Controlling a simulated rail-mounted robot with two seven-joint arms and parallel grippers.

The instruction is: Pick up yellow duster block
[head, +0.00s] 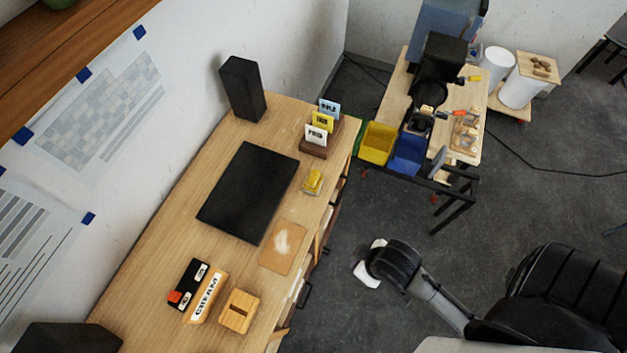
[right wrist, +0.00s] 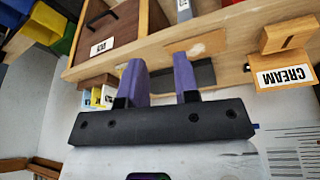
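The yellow duster block (head: 313,181) is small and sits near the right edge of the wooden desk, right of the black mat. My left gripper is not in view.
On the desk are a black mat (head: 248,193), a card holder (head: 316,145), a brown sheet (head: 283,246), a CREAM block (head: 205,296), a wooden block (head: 239,311) and a black speaker (head: 243,88). Yellow (head: 377,144) and blue (head: 407,155) bins hang on a side table.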

